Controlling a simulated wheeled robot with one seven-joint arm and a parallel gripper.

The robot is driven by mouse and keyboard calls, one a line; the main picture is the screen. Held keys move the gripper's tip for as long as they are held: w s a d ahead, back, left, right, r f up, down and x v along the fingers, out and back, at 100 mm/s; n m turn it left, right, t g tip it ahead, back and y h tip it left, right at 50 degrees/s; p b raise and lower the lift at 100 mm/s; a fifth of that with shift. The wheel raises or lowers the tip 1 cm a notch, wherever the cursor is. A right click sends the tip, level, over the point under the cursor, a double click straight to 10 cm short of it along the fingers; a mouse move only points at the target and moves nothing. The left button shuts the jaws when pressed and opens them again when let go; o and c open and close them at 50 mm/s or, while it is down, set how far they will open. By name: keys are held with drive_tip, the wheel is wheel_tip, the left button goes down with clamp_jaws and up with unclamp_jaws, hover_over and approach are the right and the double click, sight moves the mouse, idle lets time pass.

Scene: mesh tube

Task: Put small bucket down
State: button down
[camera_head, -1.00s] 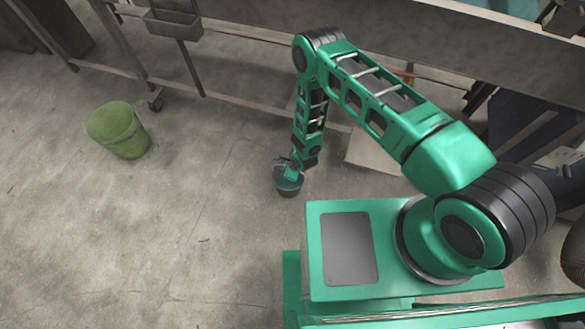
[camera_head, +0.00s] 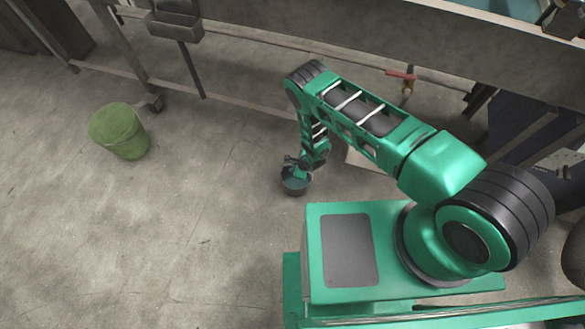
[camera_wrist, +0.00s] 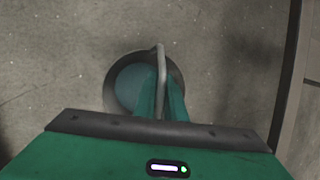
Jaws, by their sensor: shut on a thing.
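The small bucket (camera_head: 294,187) is dark with a teal inside. It hangs below my gripper (camera_head: 296,164) near the front of my base. In the wrist view the small bucket (camera_wrist: 118,72) is seen from above, with its round rim and its grey handle. My gripper (camera_wrist: 161,95) is shut on the handle, with its two green fingers on either side of it. I cannot tell whether the bucket's bottom touches the floor.
A metal bench frame (camera_head: 240,100) runs along the back. A flat board (camera_head: 368,160) lies behind my arm. The floor between the buckets is clear.

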drive_tip(key=c, duration=1.8)
unclamp_jaws()
drive_tip(key=v, duration=1.2)
drive_tip(key=shift+r, duration=0.1)
